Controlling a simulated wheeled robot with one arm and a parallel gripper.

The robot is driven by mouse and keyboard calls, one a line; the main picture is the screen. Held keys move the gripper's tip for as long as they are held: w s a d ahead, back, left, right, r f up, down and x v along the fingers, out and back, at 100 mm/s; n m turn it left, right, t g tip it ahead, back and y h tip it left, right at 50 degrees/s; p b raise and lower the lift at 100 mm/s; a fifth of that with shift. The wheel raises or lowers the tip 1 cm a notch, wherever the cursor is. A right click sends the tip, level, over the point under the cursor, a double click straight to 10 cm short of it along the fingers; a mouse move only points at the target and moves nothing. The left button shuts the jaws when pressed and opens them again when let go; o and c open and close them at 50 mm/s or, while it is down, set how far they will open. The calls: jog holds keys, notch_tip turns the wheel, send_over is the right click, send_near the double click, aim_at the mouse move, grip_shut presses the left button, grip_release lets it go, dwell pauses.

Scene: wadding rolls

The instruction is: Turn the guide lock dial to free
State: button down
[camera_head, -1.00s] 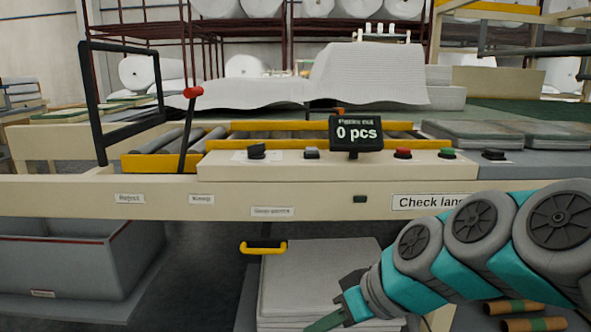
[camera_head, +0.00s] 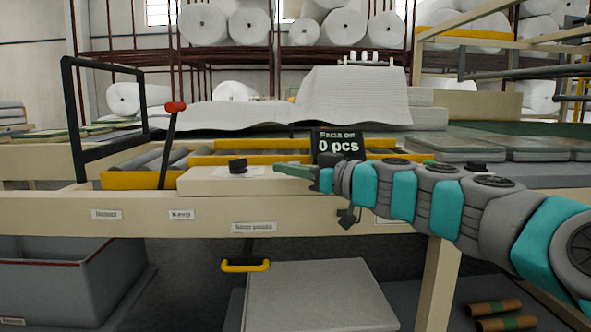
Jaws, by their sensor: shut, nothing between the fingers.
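The dial (camera_head: 238,166) is a small black knob on a pale label plate, on top of the cream control panel (camera_head: 205,183) at its left end. The writing beside it is too small to read, so its setting cannot be told. My gripper (camera_head: 280,168) is to the right of the dial at about the same height in the picture, pointing left towards it. Its green fingers are shut and empty, with a gap between their tips and the dial. My arm hides the panel's buttons and much of its right part.
A lever with a red knob (camera_head: 175,107) and a black frame (camera_head: 66,120) stand left. A yellow handle (camera_head: 245,265) hangs below the bench rail, above a grey stack (camera_head: 320,290).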

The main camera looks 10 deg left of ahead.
aim_at(244, 162)
jog(key=p+x, duration=0.1)
jog(key=x, duration=0.8)
jog(key=shift+a+p, duration=0.2)
jog(key=shift+p, duration=0.15)
jog(key=shift+f, duration=0.1)
